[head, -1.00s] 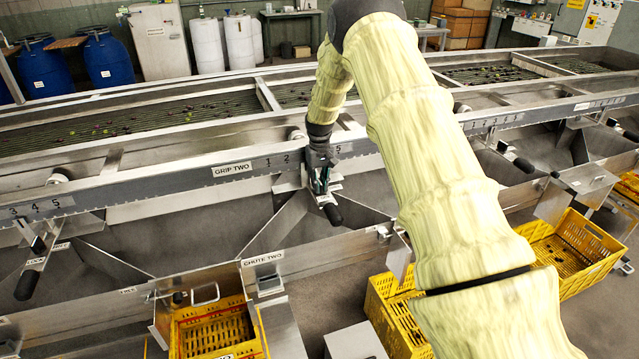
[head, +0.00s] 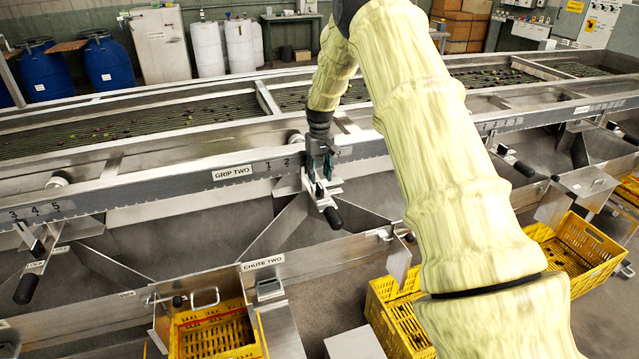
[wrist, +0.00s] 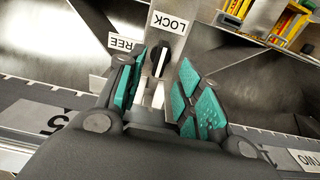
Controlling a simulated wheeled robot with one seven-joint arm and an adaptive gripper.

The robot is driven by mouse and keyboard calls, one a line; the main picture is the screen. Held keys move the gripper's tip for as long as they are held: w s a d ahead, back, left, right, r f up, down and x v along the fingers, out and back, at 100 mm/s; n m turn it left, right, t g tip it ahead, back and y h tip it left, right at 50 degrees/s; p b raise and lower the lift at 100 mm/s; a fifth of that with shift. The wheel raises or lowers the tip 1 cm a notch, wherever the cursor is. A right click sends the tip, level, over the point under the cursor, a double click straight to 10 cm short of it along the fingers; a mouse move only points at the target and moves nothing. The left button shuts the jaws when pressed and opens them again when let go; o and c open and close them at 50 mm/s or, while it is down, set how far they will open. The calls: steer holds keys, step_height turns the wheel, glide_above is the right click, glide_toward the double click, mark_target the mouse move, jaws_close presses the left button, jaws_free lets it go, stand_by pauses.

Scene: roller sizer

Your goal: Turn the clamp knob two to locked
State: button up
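Clamp knob two (wrist: 163,57) is a small black knob with a white mark in the wrist view, near the LOCK label (wrist: 170,23) and the FREE label (wrist: 127,43). The mark runs roughly up the picture; its exact setting is hard to tell. My gripper (wrist: 157,88) is open, its teal-padded fingers apart on either side of the line to the knob. I see no clear contact. In the head view my gripper (head: 322,182) is over the clamp on the GRIP TWO rail, just above a black handle (head: 333,217); the knob is hard to make out there.
The scaled rail (head: 200,178) runs across the machine behind the clamp. Metal chute walls (head: 275,225) slope close below. A similar clamp with a black handle (head: 27,288) is at the left. Yellow crates (head: 215,335) stand in front and at the right.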

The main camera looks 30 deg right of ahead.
mark_target(320, 185)
step_height(320, 185, up, 7)
stand_by(0.3)
steer(key=shift+f, duration=0.1)
stand_by(0.4)
